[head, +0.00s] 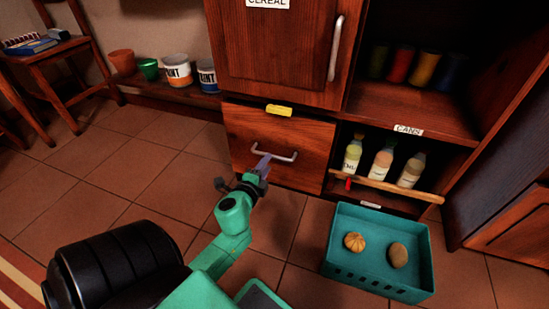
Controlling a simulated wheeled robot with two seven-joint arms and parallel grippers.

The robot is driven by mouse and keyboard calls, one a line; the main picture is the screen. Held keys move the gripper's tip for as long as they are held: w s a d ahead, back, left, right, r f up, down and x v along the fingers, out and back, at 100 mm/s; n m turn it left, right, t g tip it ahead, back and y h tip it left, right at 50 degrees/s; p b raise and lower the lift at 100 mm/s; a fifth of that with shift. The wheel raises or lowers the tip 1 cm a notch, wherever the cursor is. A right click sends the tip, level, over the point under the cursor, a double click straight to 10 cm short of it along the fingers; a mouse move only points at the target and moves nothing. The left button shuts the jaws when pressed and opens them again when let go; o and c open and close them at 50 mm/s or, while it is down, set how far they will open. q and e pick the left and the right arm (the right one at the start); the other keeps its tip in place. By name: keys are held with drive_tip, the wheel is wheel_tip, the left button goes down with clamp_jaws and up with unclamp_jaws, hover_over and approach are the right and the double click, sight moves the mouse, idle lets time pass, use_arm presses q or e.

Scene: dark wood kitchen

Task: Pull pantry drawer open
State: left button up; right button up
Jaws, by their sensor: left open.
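The pantry drawer (250,134) is a dark wood front low in the cabinet, below the door labelled CEREAL. It looks closed. Its silver bar handle (284,157) runs across the middle of the front. A yellow tag (279,110) sits at its top edge. My left gripper (263,163) is open at the left end of the handle, with its fingers close to the bar. I cannot tell whether they touch it or straddle it. My right gripper is not in view.
A teal crate (341,264) with two round items stands on the floor at right. Bottles (382,162) stand on a low shelf behind a wooden rail. Paint cans (177,70) and pots line the wall at left. Tiled floor before the drawer is mostly free.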

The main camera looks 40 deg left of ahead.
use_arm(q)
drive_tip(key=b+x, duration=0.1)
drive_tip(key=x, duration=0.5)
drive_tip(key=shift+a+f, duration=0.1)
drive_tip(key=shift+c, duration=0.3)
clamp_jaws()
idle(0.9)
